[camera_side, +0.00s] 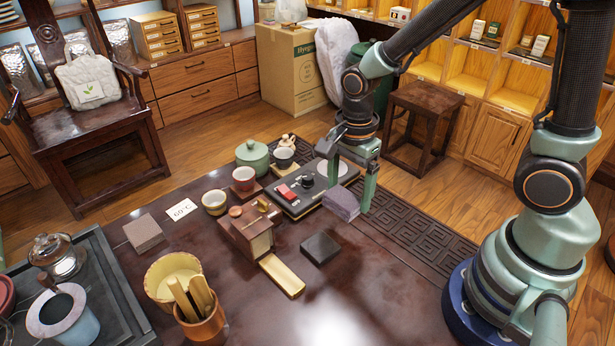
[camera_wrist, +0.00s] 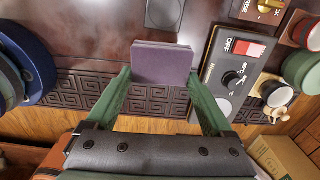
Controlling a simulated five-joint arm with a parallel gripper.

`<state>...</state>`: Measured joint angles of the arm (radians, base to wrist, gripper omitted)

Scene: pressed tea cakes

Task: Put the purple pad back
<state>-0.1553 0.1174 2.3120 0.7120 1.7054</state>
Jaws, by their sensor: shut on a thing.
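The purple pad (camera_side: 341,205) is a flat, square-edged block, and it also shows in the wrist view (camera_wrist: 162,65). My gripper (camera_side: 349,198) is shut on it, with one green finger on each side in the wrist view (camera_wrist: 161,78). The pad is close over the table's far side, at the right edge of the black heater unit (camera_side: 314,204); I cannot tell whether it touches anything below. A dark square block (camera_side: 320,248) lies on the table in front of it. A grey-brown pad (camera_side: 143,233) lies at the left beside a temperature card (camera_side: 181,210).
A wooden box (camera_side: 260,246) with a pale bar (camera_side: 282,275) in front stands mid-table. Cups and a green lidded pot (camera_side: 252,157) stand behind it. A patterned dark strip (camera_side: 420,240) runs along the table's far right edge. The front right tabletop is clear.

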